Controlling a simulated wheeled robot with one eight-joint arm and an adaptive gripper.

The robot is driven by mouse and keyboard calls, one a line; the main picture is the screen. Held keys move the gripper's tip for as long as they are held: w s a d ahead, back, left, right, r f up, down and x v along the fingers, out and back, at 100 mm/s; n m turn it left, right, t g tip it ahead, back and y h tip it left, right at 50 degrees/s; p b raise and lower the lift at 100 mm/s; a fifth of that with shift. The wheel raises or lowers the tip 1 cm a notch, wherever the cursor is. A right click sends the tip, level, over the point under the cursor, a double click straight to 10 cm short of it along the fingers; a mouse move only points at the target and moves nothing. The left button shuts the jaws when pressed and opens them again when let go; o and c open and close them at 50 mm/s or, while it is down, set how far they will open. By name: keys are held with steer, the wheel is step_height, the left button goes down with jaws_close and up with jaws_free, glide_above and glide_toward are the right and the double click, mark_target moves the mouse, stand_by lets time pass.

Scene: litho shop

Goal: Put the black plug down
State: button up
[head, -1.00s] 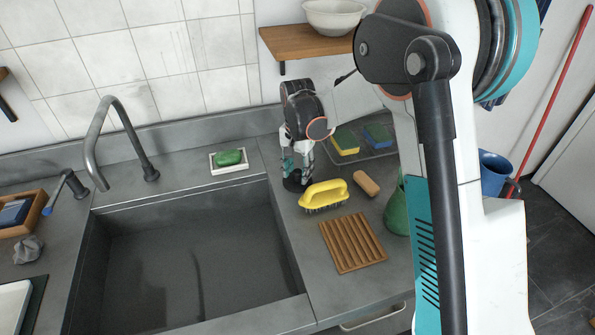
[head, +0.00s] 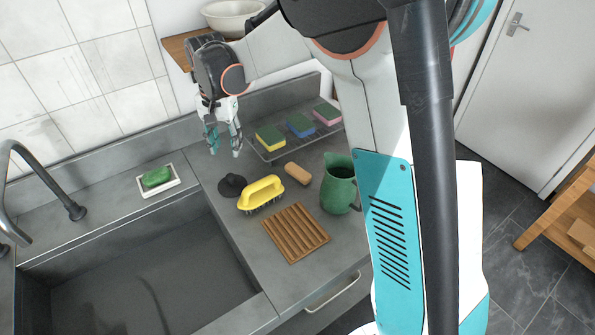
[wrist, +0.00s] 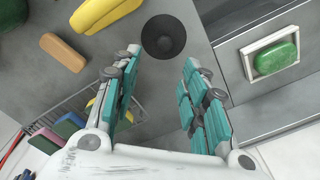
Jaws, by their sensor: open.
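The black plug (head: 231,186) stands on the grey counter, between the sink's right edge and the yellow brush. In the wrist view the plug (wrist: 163,37) is a round dark disc beyond the fingertips, apart from them. My gripper (head: 224,148) is open and empty, above the counter behind the plug. Its teal-padded fingers are spread wide in the wrist view (wrist: 160,70).
The yellow brush (head: 261,195) lies close right of the plug. Nearby are a wooden rack (head: 294,232), a tan block (head: 298,173), a green jug (head: 339,184) and a wire rack (head: 274,157) with sponges. The sink (head: 130,270) and soap dish (head: 158,180) are left.

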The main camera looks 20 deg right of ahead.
steer(key=s+d+r+n+t, duration=0.2)
steer(key=s+d+r, duration=0.25)
steer(key=s, duration=0.25)
steer(key=s+d+r+n+t, duration=0.1)
steer(key=s+d+r, duration=0.3)
steer(key=s+r, duration=0.3)
steer(key=s+d+f+n+t, duration=0.1)
steer(key=s+d+t, duration=0.1)
steer(key=s, duration=0.5)
steer(key=s+d+f+n+t, duration=0.1)
steer(key=s+d+f+n, duration=0.1)
steer(key=s, duration=0.5)
steer(key=shift+f+t, duration=0.15)
steer(key=shift+t, duration=0.25)
steer(key=shift+s, duration=0.1)
